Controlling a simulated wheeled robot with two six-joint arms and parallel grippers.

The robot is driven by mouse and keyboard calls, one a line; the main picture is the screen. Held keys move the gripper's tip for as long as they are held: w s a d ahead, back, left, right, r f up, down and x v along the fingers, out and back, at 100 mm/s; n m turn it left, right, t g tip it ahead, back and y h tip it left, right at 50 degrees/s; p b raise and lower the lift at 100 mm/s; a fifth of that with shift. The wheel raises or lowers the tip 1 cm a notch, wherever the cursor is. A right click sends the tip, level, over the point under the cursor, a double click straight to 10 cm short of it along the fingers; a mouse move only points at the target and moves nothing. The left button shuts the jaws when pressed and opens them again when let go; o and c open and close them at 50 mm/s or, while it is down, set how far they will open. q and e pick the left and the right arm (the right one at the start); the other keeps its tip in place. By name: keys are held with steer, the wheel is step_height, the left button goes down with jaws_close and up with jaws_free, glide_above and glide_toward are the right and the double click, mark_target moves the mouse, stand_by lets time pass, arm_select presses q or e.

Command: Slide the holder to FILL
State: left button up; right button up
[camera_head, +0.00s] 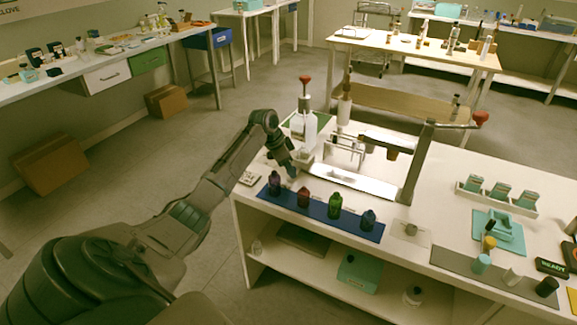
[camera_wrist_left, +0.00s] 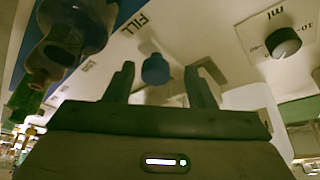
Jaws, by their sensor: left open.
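My left gripper (camera_head: 292,170) reaches over the front left of the white bench, just behind the blue mat. In the left wrist view its two fingers (camera_wrist_left: 162,82) are apart, with a small blue round knob (camera_wrist_left: 155,69) showing between their tips. Whether they touch it is unclear. The printed FILL label (camera_wrist_left: 135,24) lies on the white surface beyond the knob. In the head view a pale block (camera_head: 303,157), perhaps the holder, sits beside the gripper at the left end of a shiny white rail (camera_head: 350,181). The gripper partly hides this area. My right gripper does not show.
Several coloured bottles, including a green one (camera_head: 336,204), stand on the blue mat (camera_head: 318,220) in front of the rail. A dark dial (camera_wrist_left: 283,43) marked ml sits nearby.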

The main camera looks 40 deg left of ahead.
arm_select(q)
steer(key=shift+r, duration=0.1)
steer(key=shift+s+r, duration=0.15)
steer(key=shift+r, duration=0.1)
steer(key=v, duration=1)
steer(key=shift+b, duration=0.45)
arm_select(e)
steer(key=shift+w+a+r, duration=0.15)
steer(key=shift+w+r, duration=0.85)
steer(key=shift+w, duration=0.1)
arm_select(q)
steer(key=shift+a, duration=0.1)
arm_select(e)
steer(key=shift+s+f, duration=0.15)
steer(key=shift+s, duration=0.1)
arm_select(q)
steer(key=shift+s+f, duration=0.1)
